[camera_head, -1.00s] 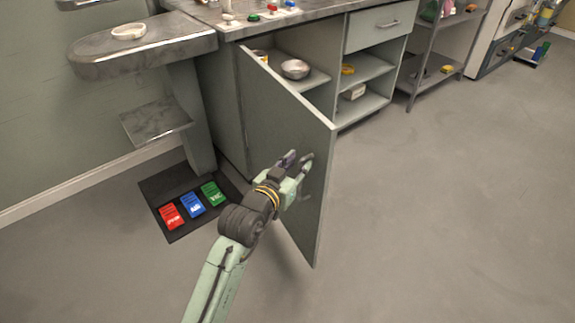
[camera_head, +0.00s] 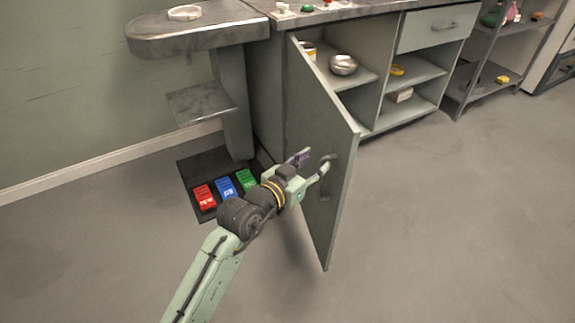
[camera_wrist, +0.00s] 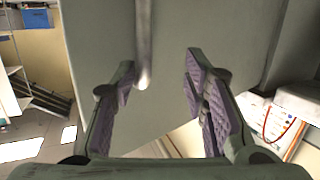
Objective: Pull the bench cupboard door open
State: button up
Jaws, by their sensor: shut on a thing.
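The bench cupboard door (camera_head: 318,120) is a grey-green panel. It stands well open, swung out from the cupboard (camera_head: 385,45) toward me. Its handle (camera_wrist: 146,40) is a pale upright bar on the door face. My gripper (camera_head: 314,163) is at the door's outer half, reaching it from the left. The exact contact is hard to see.
Inside the cupboard are a metal bowl (camera_head: 343,65) and a yellow item (camera_head: 397,71). A dark mat (camera_head: 190,166) with red, blue and green packets lies left of my arm. A grey side shelf (camera_head: 195,35) stands at the left. Floor right of the door is clear.

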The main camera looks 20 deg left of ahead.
jog(key=s+a+b, duration=0.2)
jog(key=a, duration=0.3)
jog(key=shift+s+a+r, duration=0.3)
jog(key=shift+s, duration=0.05)
jog(key=shift+r+p, duration=0.1)
jog(key=shift+p, duration=0.35)
jog(key=shift+a+f, duration=0.15)
jog(key=shift+f, duration=0.05)
